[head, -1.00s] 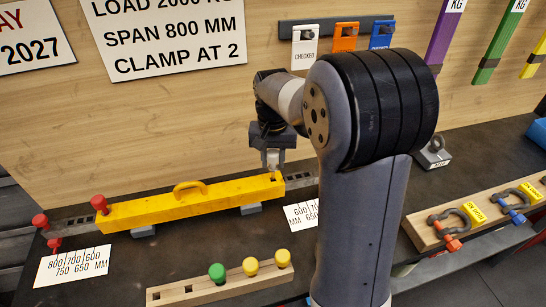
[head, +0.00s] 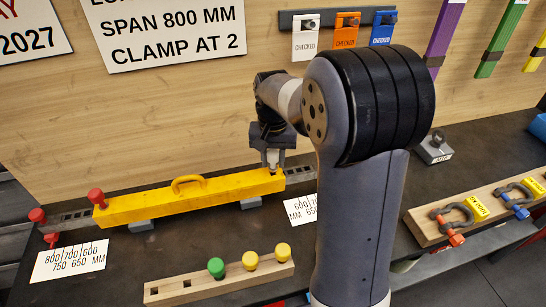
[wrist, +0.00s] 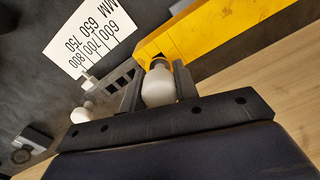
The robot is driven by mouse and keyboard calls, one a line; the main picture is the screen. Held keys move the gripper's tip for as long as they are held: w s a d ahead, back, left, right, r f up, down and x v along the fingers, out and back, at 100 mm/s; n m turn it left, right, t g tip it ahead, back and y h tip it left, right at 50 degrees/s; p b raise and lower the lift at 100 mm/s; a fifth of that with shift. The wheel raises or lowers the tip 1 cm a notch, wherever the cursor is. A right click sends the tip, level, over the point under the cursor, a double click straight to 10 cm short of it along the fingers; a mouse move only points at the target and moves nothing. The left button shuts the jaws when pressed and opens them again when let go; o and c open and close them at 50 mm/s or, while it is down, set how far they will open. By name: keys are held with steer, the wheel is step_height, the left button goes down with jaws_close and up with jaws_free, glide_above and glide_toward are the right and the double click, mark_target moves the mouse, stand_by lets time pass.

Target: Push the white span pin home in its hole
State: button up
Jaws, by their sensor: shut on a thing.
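The white span pin (wrist: 158,84) is between the two fingers of my gripper (wrist: 158,90) in the wrist view. My gripper is shut on its rounded white head.
A red pin (head: 97,197) stands at the beam's left end. A second white knob (wrist: 82,115) is beside the grey slotted bar in the wrist view. A wooden block (head: 220,281) with green and yellow knobs lies in front. Shackles (head: 452,219) are on the right.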

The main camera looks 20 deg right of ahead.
steer(key=shift+f+b, duration=0.55)
steer(key=shift+f, duration=0.4)
steer(key=o, duration=1.1)
steer(key=shift+c, duration=0.2)
step_height(320, 180, up, 11)
steer(key=shift+f, duration=0.1)
steer(key=shift+f+p, duration=0.35)
steer(key=shift+f, duration=4.5)
